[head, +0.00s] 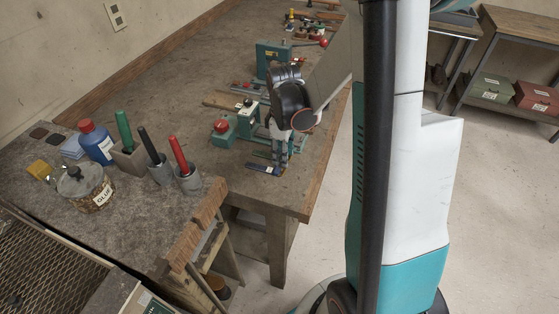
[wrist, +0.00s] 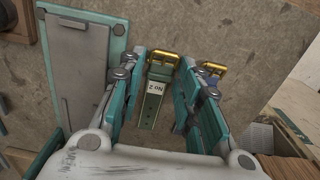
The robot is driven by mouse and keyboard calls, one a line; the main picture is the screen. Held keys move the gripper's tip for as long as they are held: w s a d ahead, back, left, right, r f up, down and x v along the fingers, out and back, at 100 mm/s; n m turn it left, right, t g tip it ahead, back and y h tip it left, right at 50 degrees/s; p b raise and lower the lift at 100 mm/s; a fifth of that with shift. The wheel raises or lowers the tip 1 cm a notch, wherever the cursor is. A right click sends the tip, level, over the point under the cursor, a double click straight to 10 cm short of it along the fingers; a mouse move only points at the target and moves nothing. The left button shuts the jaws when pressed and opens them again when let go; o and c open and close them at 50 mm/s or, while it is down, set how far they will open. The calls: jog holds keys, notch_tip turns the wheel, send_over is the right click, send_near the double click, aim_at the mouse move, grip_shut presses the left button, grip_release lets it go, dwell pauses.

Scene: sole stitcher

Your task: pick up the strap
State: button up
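A green strap with a gold buckle and a white "No 2" label (wrist: 153,100) shows between the two fingers of my gripper in the wrist view (wrist: 170,62). The fingers stand apart on either side of it, and I see no clear grip on it. A second gold buckle (wrist: 213,69) shows just right of the right finger, the rest of its strap mostly hidden by that finger. In the head view my gripper (head: 279,160) points down at the bench near its front edge. A dark blue strap (head: 262,169) lies just left of the fingertips.
A green device with a red knob (head: 221,127) and a green machine (head: 272,55) stand on the bench (head: 190,75). A grey plate on a green base (wrist: 85,60) is close left of the fingers. Tool cups (head: 188,177) and a glue jar (head: 86,186) stand on the nearer bench.

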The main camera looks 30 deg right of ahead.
jog(key=shift+r, duration=0.1)
jog(key=shift+c, duration=0.3)
jog(key=c, duration=0.6)
jog(key=shift+r, duration=0.15)
